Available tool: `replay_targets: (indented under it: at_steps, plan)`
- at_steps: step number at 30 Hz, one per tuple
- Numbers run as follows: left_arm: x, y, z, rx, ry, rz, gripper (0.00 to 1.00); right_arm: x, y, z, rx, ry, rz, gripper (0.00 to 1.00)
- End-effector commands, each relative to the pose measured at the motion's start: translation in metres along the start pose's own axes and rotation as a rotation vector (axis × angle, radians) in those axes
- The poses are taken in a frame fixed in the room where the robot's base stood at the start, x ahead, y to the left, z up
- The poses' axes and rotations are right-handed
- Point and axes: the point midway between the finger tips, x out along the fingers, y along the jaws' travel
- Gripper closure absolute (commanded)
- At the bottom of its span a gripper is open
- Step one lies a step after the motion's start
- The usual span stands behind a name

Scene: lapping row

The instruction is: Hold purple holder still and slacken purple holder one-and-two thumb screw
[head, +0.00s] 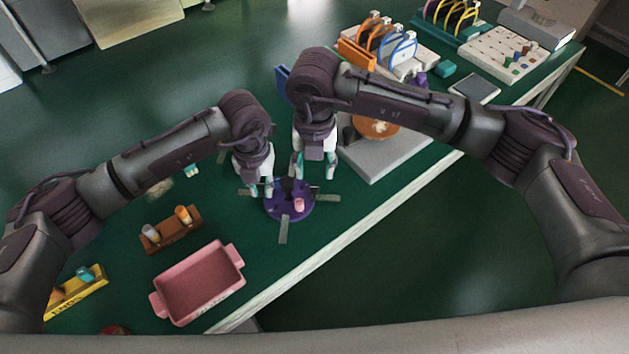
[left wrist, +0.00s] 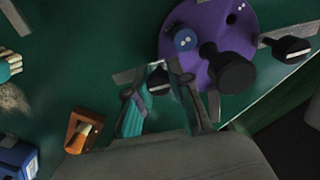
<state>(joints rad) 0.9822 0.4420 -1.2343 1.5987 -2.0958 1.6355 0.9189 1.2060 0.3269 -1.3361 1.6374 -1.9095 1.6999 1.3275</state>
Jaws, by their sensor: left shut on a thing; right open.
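The purple holder (head: 297,214) is a round disc on the green bench, with flat metal strips sticking out around it and a small pink piece (head: 299,205) on it. In the left wrist view the purple holder (left wrist: 205,22) shows a dotted blue round piece (left wrist: 185,39) and a dark knob (left wrist: 231,72). My left gripper (head: 260,190) is at the holder's left edge; in the left wrist view it is shut around a small dark block (left wrist: 158,82) by a metal strip. My right gripper (head: 314,174) is open just behind the holder. I cannot tell which screw is one-and-two.
A pink tray (head: 200,284) and a brown rack (head: 171,232) with small pieces stand to the left. A grey plate (head: 376,164) with a round brown piece stands right of the holder, near the bench edge. Racks with coloured loops (head: 390,45) stand at the back.

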Motion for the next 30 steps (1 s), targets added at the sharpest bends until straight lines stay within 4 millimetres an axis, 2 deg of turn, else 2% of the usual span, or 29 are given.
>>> replay_targets:
  at_steps: [3, 9, 14, 21, 23, 30]
  plan:
    - [-0.001, 0.000, 0.000, 0.000, -0.001, -0.001, 1.00, 0.024, 0.000, -0.001, 0.000, 0.003, -0.001, 0.53]
    - [-0.001, 0.000, 0.000, 0.000, -0.001, -0.001, 1.00, 0.049, 0.000, 0.000, -0.001, 0.000, 0.000, 0.53]
    - [-0.001, 0.000, 0.000, 0.000, -0.001, 0.000, 1.00, 0.057, 0.000, 0.000, -0.001, 0.000, 0.001, 0.53]
    - [-0.001, 0.000, 0.000, 0.000, -0.001, -0.001, 1.00, 0.057, 0.000, 0.000, -0.002, 0.000, 0.001, 0.53]
    - [-0.001, 0.000, 0.000, 0.000, -0.001, -0.001, 1.00, 0.057, 0.000, 0.000, -0.002, 0.000, 0.001, 0.61]
    - [-0.001, 0.000, 0.000, 0.000, -0.001, -0.001, 1.00, 0.057, 0.000, 0.000, -0.002, -0.001, 0.000, 1.00]
